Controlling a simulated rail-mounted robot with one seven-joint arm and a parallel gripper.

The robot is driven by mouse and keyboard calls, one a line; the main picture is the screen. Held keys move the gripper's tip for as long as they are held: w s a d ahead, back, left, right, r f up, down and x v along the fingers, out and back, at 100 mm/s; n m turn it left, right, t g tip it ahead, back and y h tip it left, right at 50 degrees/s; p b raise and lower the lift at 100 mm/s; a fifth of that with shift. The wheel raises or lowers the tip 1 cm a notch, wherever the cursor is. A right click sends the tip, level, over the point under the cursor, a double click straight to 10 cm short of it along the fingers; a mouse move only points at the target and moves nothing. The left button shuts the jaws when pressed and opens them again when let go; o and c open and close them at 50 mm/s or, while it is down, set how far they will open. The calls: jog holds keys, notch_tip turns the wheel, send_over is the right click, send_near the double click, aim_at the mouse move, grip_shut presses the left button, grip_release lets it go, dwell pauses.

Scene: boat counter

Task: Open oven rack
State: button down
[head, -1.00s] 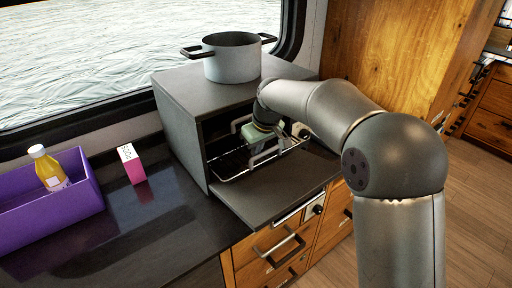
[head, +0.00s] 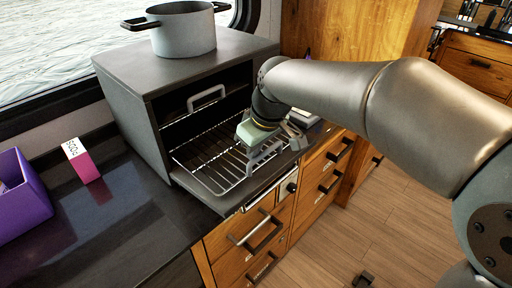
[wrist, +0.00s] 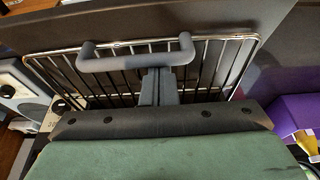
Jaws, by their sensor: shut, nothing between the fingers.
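The dark grey oven (head: 150,105) stands on the counter with its door (head: 205,197) folded down. A wire rack (head: 220,158) extends out of the oven over the door, nearly to its front edge. In the wrist view, the rack (wrist: 215,70) has a grey bar handle (wrist: 135,60). My gripper (head: 262,155) is at the rack's front. In the wrist view its fingers (wrist: 158,85) are together and overlap the handle's lower side; I cannot tell whether they touch it. Another grey handle (head: 207,97) shows higher inside the oven.
A pot (head: 182,30) stands on the oven. A purple bin (head: 20,200) and a pink-and-white box (head: 80,160) are on the counter at left. Wooden drawers with dark handles (head: 258,235) are below. Open floor lies at right.

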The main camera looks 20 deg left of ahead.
jog(key=shift+a, duration=0.1)
jog(key=a, duration=0.1)
jog(key=w+a+p, duration=0.1)
jog(key=a, duration=0.1)
jog(key=shift+w+a, duration=0.2)
jog(key=shift+a, duration=0.05)
jog(key=v, duration=0.9)
jog(key=s+d+f+m+h, duration=0.1)
jog(key=d+f+m, duration=0.3)
jog(key=d, duration=0.8)
jog(key=s+d+f+m+h, duration=0.2)
jog(key=d+f+m, duration=0.15)
jog(key=d, duration=0.75)
jog(key=s+d+f+m, duration=0.6)
jog(key=s+d+f, duration=0.4)
jog(key=s+d, duration=0.2)
jog(key=shift+s+d+f+g+b, duration=0.25)
jog(key=shift+d+g+b, duration=0.15)
jog(key=shift+d, duration=0.6)
